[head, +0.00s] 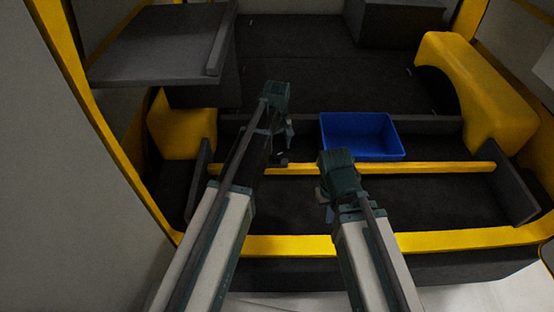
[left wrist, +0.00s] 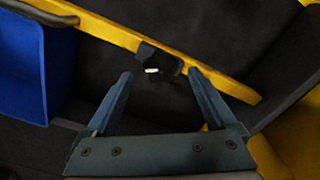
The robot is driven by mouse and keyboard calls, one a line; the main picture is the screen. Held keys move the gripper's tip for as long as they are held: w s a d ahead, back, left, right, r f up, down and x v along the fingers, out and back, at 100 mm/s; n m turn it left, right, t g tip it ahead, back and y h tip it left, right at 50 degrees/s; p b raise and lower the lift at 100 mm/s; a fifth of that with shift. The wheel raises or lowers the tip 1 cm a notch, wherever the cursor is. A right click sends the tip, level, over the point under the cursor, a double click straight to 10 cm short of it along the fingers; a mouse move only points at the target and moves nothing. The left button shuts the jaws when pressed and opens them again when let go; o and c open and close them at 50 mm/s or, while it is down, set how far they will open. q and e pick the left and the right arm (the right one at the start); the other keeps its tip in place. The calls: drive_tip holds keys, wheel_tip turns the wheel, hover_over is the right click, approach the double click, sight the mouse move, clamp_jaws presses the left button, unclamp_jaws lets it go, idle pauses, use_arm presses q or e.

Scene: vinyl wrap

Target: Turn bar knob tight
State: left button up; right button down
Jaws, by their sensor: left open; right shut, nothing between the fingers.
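The black bar knob (left wrist: 158,64) sits on the yellow bar (left wrist: 105,31) in the left wrist view, with a small white mark on it. My left gripper (left wrist: 160,74) is open, its two fingers apart on either side of the knob's line, with the knob just beyond the tips. In the head view the yellow bar (head: 420,168) crosses the vehicle's cargo bay, and my left gripper (head: 284,142) hangs over its left part, largely hiding the knob. My right gripper (head: 325,198) is shut and empty, in front of the bar to the right.
A blue bin (head: 360,135) stands behind the bar to the right. A grey shelf panel (head: 160,45) juts out at upper left. Yellow wheel-arch covers (head: 475,90) flank the bay. The yellow sill (head: 450,238) runs along the front. Dark floor between bar and sill is clear at right.

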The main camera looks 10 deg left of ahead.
sight(277, 158)
use_arm(q)
drive_tip(key=shift+f+b, duration=0.95)
drive_tip(key=shift+f, duration=0.5)
use_arm(e)
wheel_tip(277, 158, down, 3)
drive_tip(key=shift+r, duration=0.1)
use_arm(q)
drive_tip(key=c, duration=1.4)
